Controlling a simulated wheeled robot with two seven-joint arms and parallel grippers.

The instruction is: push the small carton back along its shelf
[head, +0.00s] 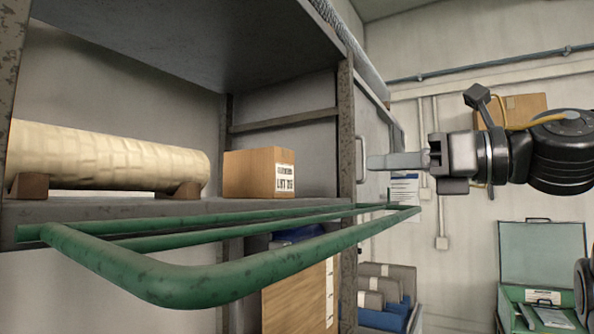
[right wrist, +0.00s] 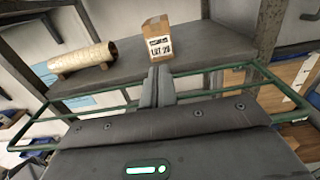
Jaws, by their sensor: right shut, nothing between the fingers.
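The small carton (head: 258,173) is a brown box with a white printed label. It stands upright on the grey shelf (head: 300,206), near the shelf's right end in the head view. It also shows in the right wrist view (right wrist: 158,40), beyond my fingertips. My right gripper (head: 369,162) is shut and empty, to the right of the shelf post and apart from the carton in the head view. In the right wrist view the closed fingers (right wrist: 157,72) point toward the carton; the exact gap is hard to tell. My left gripper is not in view.
A pale wrapped roll (head: 110,160) lies on blocks left of the carton. A green rail (head: 300,256) runs out in front of the shelf. A rusty post (head: 346,130) stands at the shelf's right end. An open green case (head: 541,262) is at the far right.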

